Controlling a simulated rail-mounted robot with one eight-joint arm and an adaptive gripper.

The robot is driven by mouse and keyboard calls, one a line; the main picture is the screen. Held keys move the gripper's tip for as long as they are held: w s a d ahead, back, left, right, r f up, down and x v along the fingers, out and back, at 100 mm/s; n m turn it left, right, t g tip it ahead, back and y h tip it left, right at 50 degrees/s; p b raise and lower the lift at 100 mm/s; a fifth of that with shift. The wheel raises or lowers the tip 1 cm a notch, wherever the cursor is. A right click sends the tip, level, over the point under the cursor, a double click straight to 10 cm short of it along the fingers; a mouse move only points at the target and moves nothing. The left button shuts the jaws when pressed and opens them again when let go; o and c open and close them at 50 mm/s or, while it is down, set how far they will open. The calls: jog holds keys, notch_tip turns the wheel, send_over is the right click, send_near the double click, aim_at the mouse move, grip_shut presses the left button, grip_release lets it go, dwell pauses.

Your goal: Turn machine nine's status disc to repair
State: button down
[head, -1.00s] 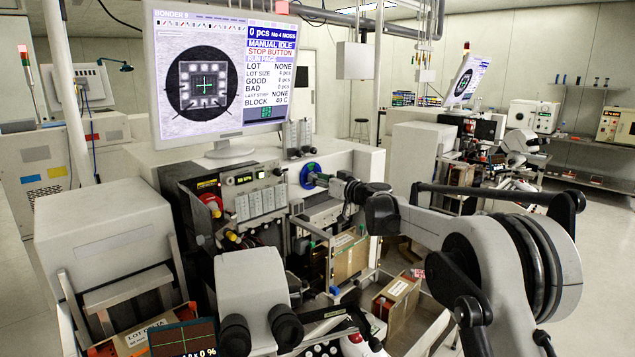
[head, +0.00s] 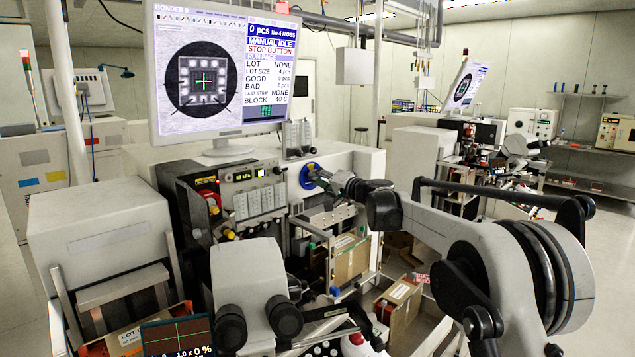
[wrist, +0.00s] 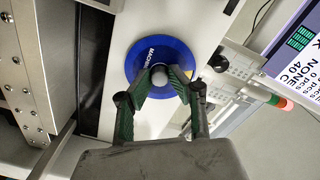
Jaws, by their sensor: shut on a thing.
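The status disc (head: 308,176) is a round blue plate on the pale front panel of the machine under the monitor marked "BONDER 9". My gripper (wrist: 160,78) is shut on this knob, with one green-lined finger on each side. In the head view my gripper (head: 326,180) reaches the disc from the right and hides part of it. A small yellow patch shows at the disc's edge.
The monitor (head: 222,75) stands above and left of the disc. Below it are the machine's control panel (head: 250,196) and cardboard boxes (head: 350,262). A microscope with dark eyepieces (head: 258,300) stands in front. In the wrist view a perforated metal plate (wrist: 14,75) lies left.

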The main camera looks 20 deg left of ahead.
jog(key=m+b, duration=0.1)
jog(key=m, duration=0.4)
jog(key=shift+f, duration=0.1)
jog(key=m, duration=0.5)
jog(key=shift+m, duration=0.4)
jog(key=m+b, duration=0.1)
jog(key=m, duration=0.4)
jog(key=shift+g, duration=0.3)
jog(key=m, duration=0.5)
jog(key=shift+m, duration=0.4)
jog(key=c, duration=1.6)
grip_release()
